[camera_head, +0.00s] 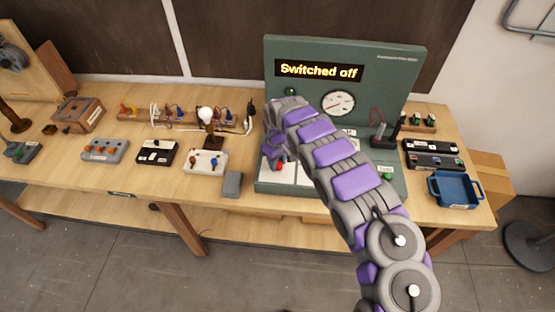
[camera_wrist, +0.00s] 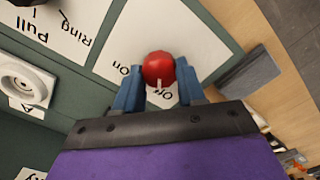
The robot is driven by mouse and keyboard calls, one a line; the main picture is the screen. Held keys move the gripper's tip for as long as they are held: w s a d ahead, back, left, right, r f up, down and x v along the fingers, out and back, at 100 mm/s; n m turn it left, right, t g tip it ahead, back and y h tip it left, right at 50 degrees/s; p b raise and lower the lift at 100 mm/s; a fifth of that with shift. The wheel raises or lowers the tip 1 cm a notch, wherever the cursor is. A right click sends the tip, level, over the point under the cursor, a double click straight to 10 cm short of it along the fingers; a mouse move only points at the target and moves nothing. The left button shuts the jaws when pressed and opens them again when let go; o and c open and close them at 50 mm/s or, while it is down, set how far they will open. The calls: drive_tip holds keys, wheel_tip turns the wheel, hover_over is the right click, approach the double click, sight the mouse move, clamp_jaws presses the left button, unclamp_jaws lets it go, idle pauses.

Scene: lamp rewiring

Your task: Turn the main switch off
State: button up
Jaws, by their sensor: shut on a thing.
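The green panel (camera_head: 397,75) stands at the back of the bench, with a lit sign (camera_head: 319,71) reading "Switched off". The main switch's red knob (camera_head: 279,166) is low on the panel's left side, partly hidden by my arm. In the wrist view the red knob (camera_wrist: 158,69) sits on a white plate with "On" and "Off" printed on it, and its white mark lies by "Off". My gripper (camera_wrist: 158,88) has its blue fingers on both sides of the knob and is shut on it. In the head view my gripper (camera_head: 275,150) reaches down over the knob.
A round gauge (camera_head: 338,103) is on the panel. A grey block (camera_head: 232,184) lies just left of the panel base. A blue tray (camera_head: 455,189) stands at the bench's right end. Several switch boxes, including a white one (camera_head: 205,161), and a bulb (camera_head: 205,114) stand left.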

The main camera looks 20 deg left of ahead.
drive_tip(key=shift+w+a+r+n, duration=0.15)
drive_tip(key=shift+w+r+n, duration=0.05)
drive_tip(key=shift+n, duration=0.7)
drive_tip(key=shift+p, duration=0.3)
drive_tip(key=o, duration=1.1)
drive_tip(key=shift+s+f, duration=0.1)
drive_tip(key=shift+f, duration=0.05)
drive_tip(key=shift+c, duration=0.2)
wheel_tip(320, 180, up, 17)
